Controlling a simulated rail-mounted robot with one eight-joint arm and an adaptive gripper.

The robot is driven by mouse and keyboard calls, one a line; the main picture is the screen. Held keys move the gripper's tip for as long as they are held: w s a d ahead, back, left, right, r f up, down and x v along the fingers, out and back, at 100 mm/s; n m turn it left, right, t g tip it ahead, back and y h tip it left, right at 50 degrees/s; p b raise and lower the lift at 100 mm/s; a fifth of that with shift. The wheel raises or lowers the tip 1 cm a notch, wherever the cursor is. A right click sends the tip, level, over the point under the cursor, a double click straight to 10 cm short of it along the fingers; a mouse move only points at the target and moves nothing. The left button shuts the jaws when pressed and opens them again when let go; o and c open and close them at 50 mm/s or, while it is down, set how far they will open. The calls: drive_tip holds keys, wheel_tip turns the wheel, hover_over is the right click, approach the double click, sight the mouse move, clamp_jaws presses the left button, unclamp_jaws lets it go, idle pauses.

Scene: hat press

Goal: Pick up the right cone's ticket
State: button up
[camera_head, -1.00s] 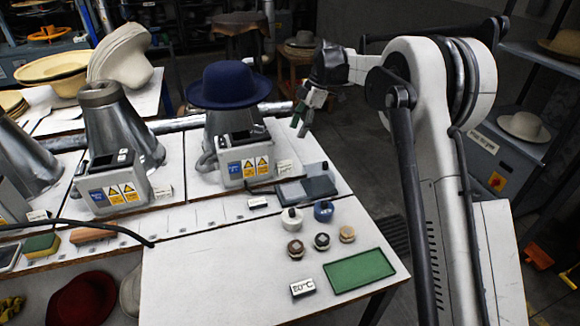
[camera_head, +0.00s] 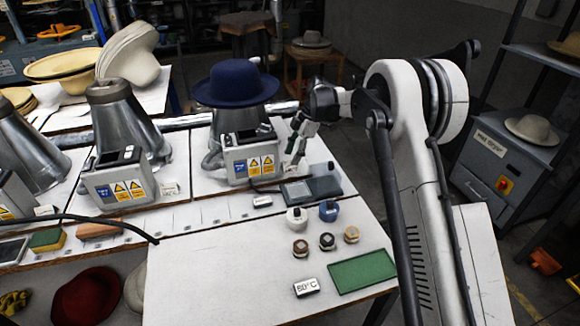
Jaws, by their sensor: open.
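The right cone (camera_head: 233,118) is a grey metal cone with a dark blue felt hat (camera_head: 236,83) on top. A grey control box (camera_head: 249,160) with blue and yellow labels stands at its front. The right cone's ticket (camera_head: 288,169) is a small white card just right of that box, partly hidden by my gripper. My gripper (camera_head: 294,156) is open, points down and is at or just above the ticket. I cannot tell whether the fingers touch it.
The middle cone's ticket (camera_head: 170,188) lies by the middle control box (camera_head: 120,178). Dark grey pads (camera_head: 312,188) lie just in front of my gripper. Small weights (camera_head: 297,218), several knobs, a green tray (camera_head: 361,271) and an "80°C" block (camera_head: 307,287) are on the front table.

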drive_tip(key=shift+x, duration=1.5)
drive_tip(key=shift+w, duration=0.1)
drive_tip(key=c, duration=0.8)
